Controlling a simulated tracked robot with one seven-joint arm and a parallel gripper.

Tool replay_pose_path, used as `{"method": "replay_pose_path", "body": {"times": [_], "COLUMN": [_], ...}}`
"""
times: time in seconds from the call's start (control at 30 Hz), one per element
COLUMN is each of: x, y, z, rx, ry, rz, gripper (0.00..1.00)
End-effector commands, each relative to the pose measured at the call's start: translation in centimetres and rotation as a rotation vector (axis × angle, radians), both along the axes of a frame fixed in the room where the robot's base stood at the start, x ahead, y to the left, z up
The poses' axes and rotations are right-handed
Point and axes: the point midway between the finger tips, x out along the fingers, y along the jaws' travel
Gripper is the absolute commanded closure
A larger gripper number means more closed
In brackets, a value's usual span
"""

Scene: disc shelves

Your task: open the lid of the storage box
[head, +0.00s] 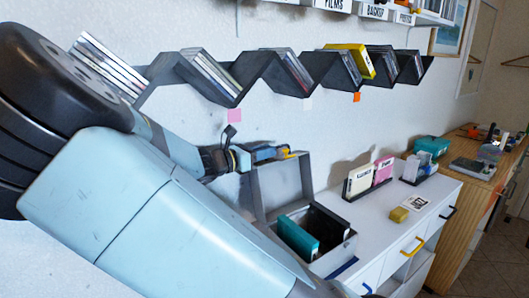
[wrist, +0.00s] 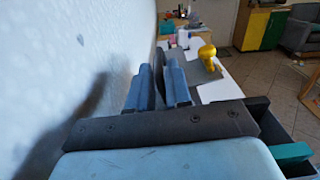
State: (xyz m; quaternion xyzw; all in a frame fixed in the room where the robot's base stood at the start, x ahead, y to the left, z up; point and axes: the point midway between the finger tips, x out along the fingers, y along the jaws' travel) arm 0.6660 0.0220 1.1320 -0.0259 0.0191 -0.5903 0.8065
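The grey storage box (head: 342,254) stands on the white cabinet by the wall, and its near corner also shows in the wrist view (wrist: 262,112). Its grey lid (head: 283,188) is raised, standing roughly upright at the wall side, and the box mouth is uncovered. A teal case (head: 298,237) and a dark case are inside. My gripper (head: 275,153) is at the lid's top edge, beside a small yellow part (head: 288,153). In the wrist view its two blue fingers (wrist: 157,88) have a dark thin shape between them; whether they grip it is unclear.
Zigzag shelves (head: 275,72) with disc cases hang on the wall above my arm.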

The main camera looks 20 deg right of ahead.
Motion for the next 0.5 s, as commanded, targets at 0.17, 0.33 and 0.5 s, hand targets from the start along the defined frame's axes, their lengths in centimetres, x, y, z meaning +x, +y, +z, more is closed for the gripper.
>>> {"method": "replay_pose_path", "body": {"times": [0.17,0.33,0.5], "x": [0.02,0.03,0.03], "y": [0.04,0.05,0.07], "z": [0.01,0.02,0.02], "rx": [0.000,0.000,0.000], "ry": [0.000,0.000,0.000], "rz": [0.001,0.001,0.001], "gripper": [1.00,1.00,1.00]}}
